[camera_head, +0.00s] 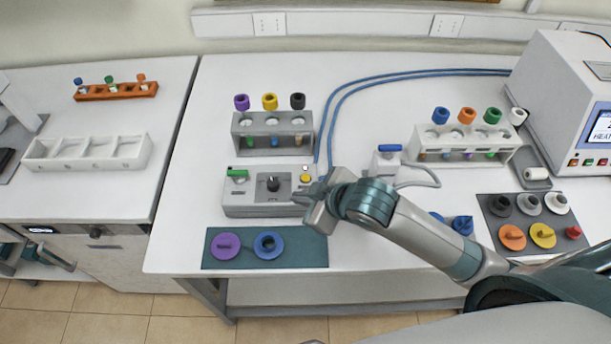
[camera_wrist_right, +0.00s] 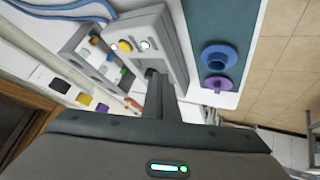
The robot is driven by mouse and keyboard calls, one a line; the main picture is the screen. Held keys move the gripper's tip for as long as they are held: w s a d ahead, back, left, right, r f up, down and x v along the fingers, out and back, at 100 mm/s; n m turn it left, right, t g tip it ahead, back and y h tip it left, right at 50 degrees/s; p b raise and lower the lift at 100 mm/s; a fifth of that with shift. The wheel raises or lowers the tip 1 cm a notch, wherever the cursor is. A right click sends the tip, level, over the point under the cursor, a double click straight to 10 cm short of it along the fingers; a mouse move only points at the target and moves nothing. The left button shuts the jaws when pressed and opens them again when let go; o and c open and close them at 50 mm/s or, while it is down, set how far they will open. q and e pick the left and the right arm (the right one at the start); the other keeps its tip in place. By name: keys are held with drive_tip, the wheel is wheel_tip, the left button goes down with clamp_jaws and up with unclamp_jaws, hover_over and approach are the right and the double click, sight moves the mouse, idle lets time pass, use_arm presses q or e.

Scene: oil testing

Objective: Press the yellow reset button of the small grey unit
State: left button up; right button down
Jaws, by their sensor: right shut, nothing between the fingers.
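The small grey unit (camera_head: 250,210) stands on the white table, with a green switch (camera_head: 237,173) at its left, a black knob (camera_head: 273,184) in the middle and the yellow reset button (camera_head: 305,178) at its right end. My right gripper (camera_head: 303,198) is shut and empty, with its tip at the unit's right front part, just in front of the yellow button. In the right wrist view the shut fingers (camera_wrist_right: 156,82) point at the unit, and the yellow button (camera_wrist_right: 125,46) shows beyond and left of them. I cannot tell whether they touch the unit. My left gripper is out of view.
A grey rack (camera_head: 240,128) with capped tubes stands behind the unit. A teal mat (camera_head: 300,258) with purple and blue caps lies in front. Blue hoses (camera_head: 400,74) run behind it to the right.

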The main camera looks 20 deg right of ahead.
drive_tip(key=w+d+r+n, duration=0.4)
drive_tip(key=w+r, duration=0.2)
drive_tip(key=w, duration=0.2)
drive_tip(key=shift+w+d+r, duration=0.15)
drive_tip(key=shift+d+r, duration=0.2)
drive_tip(key=shift+r, duration=0.05)
drive_tip(key=shift+f, duration=0.1)
drive_tip(key=b, duration=0.8)
hover_over(306, 177)
drive_tip(key=s, duration=0.1)
drive_tip(key=shift+t, duration=0.3)
drive_tip(key=f, duration=0.6)
drive_tip(key=shift+d+f, duration=0.25)
drive_tip(key=shift+f, duration=1.05)
drive_tip(key=shift+s+f, duration=0.1)
drive_tip(key=shift+f, duration=0.75)
idle(0.6)
drive_tip(key=shift+r, duration=0.1)
idle(0.4)
drive_tip(key=shift+r+p, duration=0.75)
drive_tip(key=shift+p, duration=0.25)
